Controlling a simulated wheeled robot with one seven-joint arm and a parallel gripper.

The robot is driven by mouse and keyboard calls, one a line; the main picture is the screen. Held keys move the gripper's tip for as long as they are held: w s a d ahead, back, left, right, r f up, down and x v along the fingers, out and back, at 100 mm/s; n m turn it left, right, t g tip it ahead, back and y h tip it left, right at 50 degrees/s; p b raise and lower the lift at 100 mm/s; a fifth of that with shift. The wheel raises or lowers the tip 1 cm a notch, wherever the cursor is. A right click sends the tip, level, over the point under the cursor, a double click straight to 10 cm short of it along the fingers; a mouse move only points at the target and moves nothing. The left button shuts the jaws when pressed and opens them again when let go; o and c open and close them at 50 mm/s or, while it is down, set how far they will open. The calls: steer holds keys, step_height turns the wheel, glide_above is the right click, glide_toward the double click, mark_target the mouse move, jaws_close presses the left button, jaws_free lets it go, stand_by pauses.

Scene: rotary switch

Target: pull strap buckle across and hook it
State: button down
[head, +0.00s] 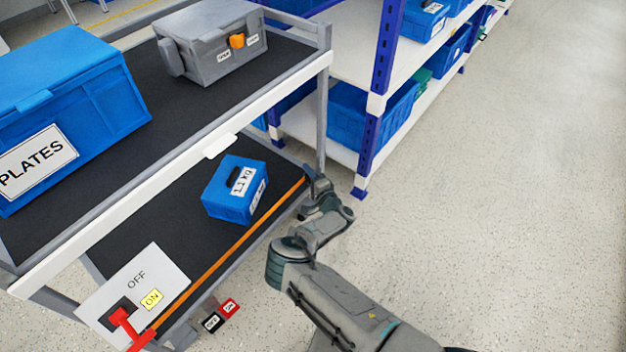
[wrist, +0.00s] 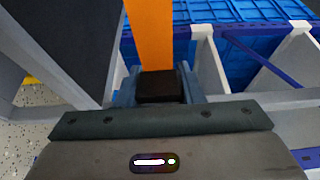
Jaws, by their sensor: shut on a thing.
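An orange strap (head: 235,248) runs taut along the open front of the cart's lower shelf, from the lower left to the right post. My gripper (head: 309,183) is at the strap's right end, close to the cart's right post. In the wrist view my gripper (wrist: 160,88) is shut on a black buckle (wrist: 158,90), with the orange strap (wrist: 150,35) leading away from it. In the head view the buckle is hidden by my gripper. I cannot make out the hook or whether the buckle touches it.
The grey cart's lower shelf holds a blue KIT box (head: 230,195). A blue PLATES bin (head: 70,90) and a grey case (head: 212,45) stand on top. A white OFF/ON panel (head: 150,270) with a red handle (head: 125,322) is at lower left. Shelving (head: 378,100) stands behind; right floor is clear.

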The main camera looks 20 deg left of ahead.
steer(key=shift+w, duration=0.4)
steer(key=c, duration=1)
jaws_free()
steer(key=shift+a, duration=0.15)
steer(key=shift+o, duration=0.2)
steer(key=shift+d, duration=0.2)
steer(key=shift+r, duration=0.1)
